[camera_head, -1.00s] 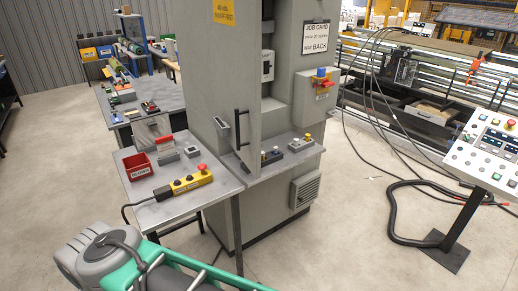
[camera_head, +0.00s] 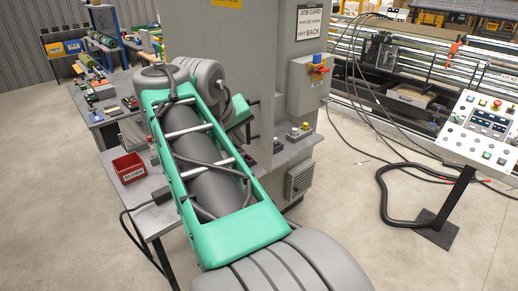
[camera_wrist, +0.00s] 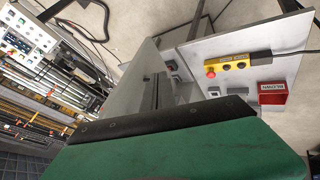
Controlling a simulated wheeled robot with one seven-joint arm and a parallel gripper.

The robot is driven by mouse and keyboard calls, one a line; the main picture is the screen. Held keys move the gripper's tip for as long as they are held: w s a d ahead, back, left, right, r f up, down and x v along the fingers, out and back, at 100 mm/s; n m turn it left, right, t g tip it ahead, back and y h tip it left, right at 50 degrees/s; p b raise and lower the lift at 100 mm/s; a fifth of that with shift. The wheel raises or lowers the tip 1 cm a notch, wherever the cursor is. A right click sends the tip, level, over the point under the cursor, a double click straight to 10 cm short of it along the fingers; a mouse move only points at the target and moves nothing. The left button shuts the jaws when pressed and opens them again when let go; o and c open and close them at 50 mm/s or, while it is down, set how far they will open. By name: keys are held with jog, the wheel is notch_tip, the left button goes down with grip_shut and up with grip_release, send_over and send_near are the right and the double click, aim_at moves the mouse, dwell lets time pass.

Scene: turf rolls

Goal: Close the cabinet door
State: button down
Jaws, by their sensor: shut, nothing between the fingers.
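The cabinet (camera_head: 245,20) is a tall grey metal body. Its grey door (camera_head: 200,45) stands open at the front left, its lower part and most of its handle hidden behind my arm. In the wrist view a grey panel, seemingly the door (camera_wrist: 130,88), runs up the middle. My gripper (camera_wrist: 157,80) shows as narrow dark fingers, shut and empty, close to this panel; I cannot tell if they touch.
A side table (camera_wrist: 245,38) beside the cabinet holds a red bin (camera_head: 128,167) and a yellow button box (camera_wrist: 238,62). A control console (camera_head: 487,127) stands at right, with cables on the floor. A workbench (camera_head: 105,120) is at back left.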

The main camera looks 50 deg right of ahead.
send_near(263, 153)
notch_tip(263, 153, down, 3)
jog(key=w+a, duration=0.1)
jog(key=w, duration=0.1)
jog(key=shift+s+d+f+p, duration=0.15)
jog(key=shift+s+d, duration=0.05)
jog(key=shift+d, duration=0.4)
jog(key=shift+s+d+f+p, duration=0.15)
jog(key=shift+d+p, duration=0.05)
jog(key=shift+d, duration=0.45)
jog(key=shift+s+d+f+p, duration=0.1)
jog(key=shift+s+d+p, duration=0.1)
jog(key=shift+d, duration=0.4)
